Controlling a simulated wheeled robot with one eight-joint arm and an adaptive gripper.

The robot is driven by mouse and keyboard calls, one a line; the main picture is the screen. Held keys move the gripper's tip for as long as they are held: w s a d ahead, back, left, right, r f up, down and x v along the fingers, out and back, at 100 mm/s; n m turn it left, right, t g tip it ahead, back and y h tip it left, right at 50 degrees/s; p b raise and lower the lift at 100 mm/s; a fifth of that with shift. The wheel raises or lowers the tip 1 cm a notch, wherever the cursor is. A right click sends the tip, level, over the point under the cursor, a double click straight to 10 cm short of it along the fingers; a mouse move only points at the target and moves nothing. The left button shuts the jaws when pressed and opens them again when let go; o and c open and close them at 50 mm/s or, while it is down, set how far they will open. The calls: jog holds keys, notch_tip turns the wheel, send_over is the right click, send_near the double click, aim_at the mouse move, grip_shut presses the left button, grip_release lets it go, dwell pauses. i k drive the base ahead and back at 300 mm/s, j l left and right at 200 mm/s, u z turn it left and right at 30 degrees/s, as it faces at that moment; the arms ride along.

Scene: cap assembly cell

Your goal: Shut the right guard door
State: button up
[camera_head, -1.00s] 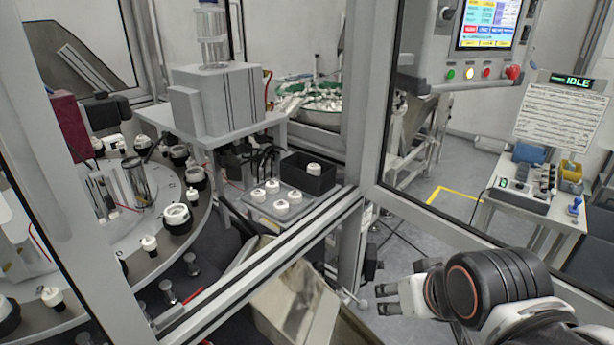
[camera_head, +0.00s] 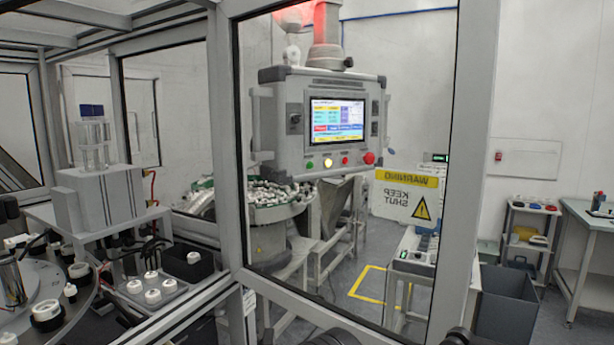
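The right guard door (camera_head: 466,170) is a grey-framed clear panel filling the middle of the view. It stands open, swung out from the cell's corner post (camera_head: 228,150) at its left. A yellow and white warning sign (camera_head: 407,197) on the panel reads mirrored, so I see the door's inner face. The door's lower frame rail runs down to the right and leaves the picture at the bottom. My gripper is not in view. Only dark rounded parts, probably of my arm, show at the bottom edge, and I cannot tell whether they touch the door.
Through the panel a control console (camera_head: 325,125) with a lit screen and buttons shows behind the door. Inside the cell at left are a rotary table (camera_head: 72,325) and a tray of white caps (camera_head: 155,303). At right stand a grey bin (camera_head: 503,305), a shelf rack and a workbench (camera_head: 590,222).

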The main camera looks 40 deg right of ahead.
aim_at(404, 197)
jog(key=k+l+u, duration=0.1)
jog(key=u, duration=0.35)
jog(key=k+l+u, duration=0.15)
jog(key=u, duration=0.3)
jog(key=k+l+u, duration=0.2)
jog(key=u, duration=0.25)
jog(key=k+u, duration=0.15)
jog(key=u, duration=0.3)
jog(key=k+l+u, duration=0.2)
jog(key=k, duration=0.15)
jog(key=k+l+u, duration=0.2)
jog(key=k, duration=0.15)
jog(key=k+l+z, duration=0.15)
jog(key=l+z, duration=0.25)
jog(key=l, duration=0.15)
jog(key=l+z, duration=0.45)
jog(key=l, duration=0.15)
jog(key=k+l+z, duration=0.15)
jog(key=k+l, duration=0.15)
jog(key=k+l+z, duration=0.2)
jog(key=l, duration=0.3)
jog(key=k, duration=0.05)
